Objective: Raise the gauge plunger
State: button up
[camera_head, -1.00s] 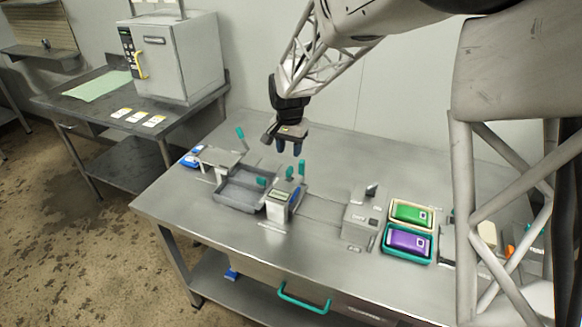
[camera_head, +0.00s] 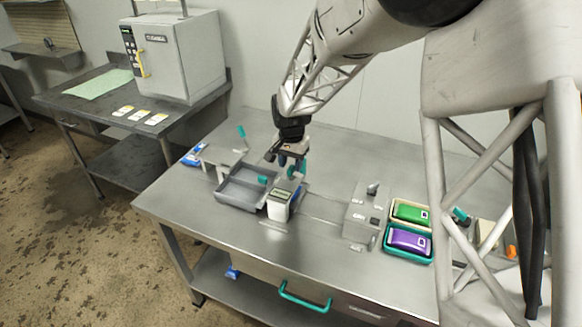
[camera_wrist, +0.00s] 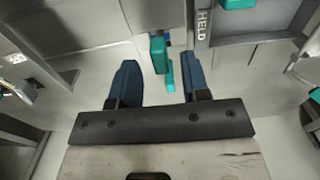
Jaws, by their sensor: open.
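The gauge (camera_head: 279,206) is a small white box with a dark display, standing on the steel table at the right of the grey tray. Upright teal handles stood beside it; one teal part (camera_head: 303,168) still shows next to my gripper (camera_head: 292,166). My gripper is open, pointing down just behind the gauge. In the wrist view, its two blue fingers (camera_wrist: 161,78) are apart, with a teal handle (camera_wrist: 158,54) and a teal strip (camera_wrist: 170,76) in the gap between them. I cannot tell which is the plunger. No contact is visible.
A grey tray (camera_head: 226,197) lies left of the gauge. A grey box unit (camera_head: 358,219), with green (camera_head: 411,212) and purple (camera_head: 408,239) pouches in trays, is at the right. A white autoclave (camera_head: 178,58) stands at the back left.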

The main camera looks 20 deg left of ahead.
jog(key=shift+f, duration=0.95)
jog(key=shift+c, duration=0.3)
grip_shut()
